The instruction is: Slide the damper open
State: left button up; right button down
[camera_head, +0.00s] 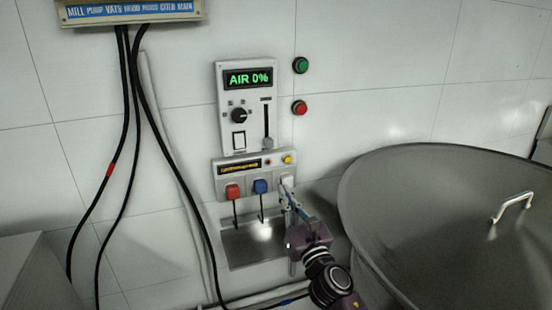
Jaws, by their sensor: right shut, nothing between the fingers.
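The control panel (225,108) on the tiled wall has a green display (248,78) reading "AIR 0%". On its right side is a vertical slot with a slider knob (267,143) at the bottom end, which looks like the damper slider. My right gripper (287,187) is shut and empty. It reaches up from below, with its tips in front of the lower box's right end, below and right of the slider knob. I cannot tell whether the tips touch the box. My left gripper is out of view.
Below the panel is a box (222,167) with red (233,192) and blue (260,186) connectors and a pale one behind my fingers. Green (300,65) and red (300,108) buttons sit right of the panel. A large metal vessel (430,200) fills the right. Cables hang left.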

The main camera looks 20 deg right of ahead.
aim_at(268, 143)
jog(key=p+x, duration=0.1)
jog(key=x, duration=0.9)
notch_tip(268, 143, up, 4)
jog(key=p, duration=0.3)
jog(key=shift+w+f, duration=0.1)
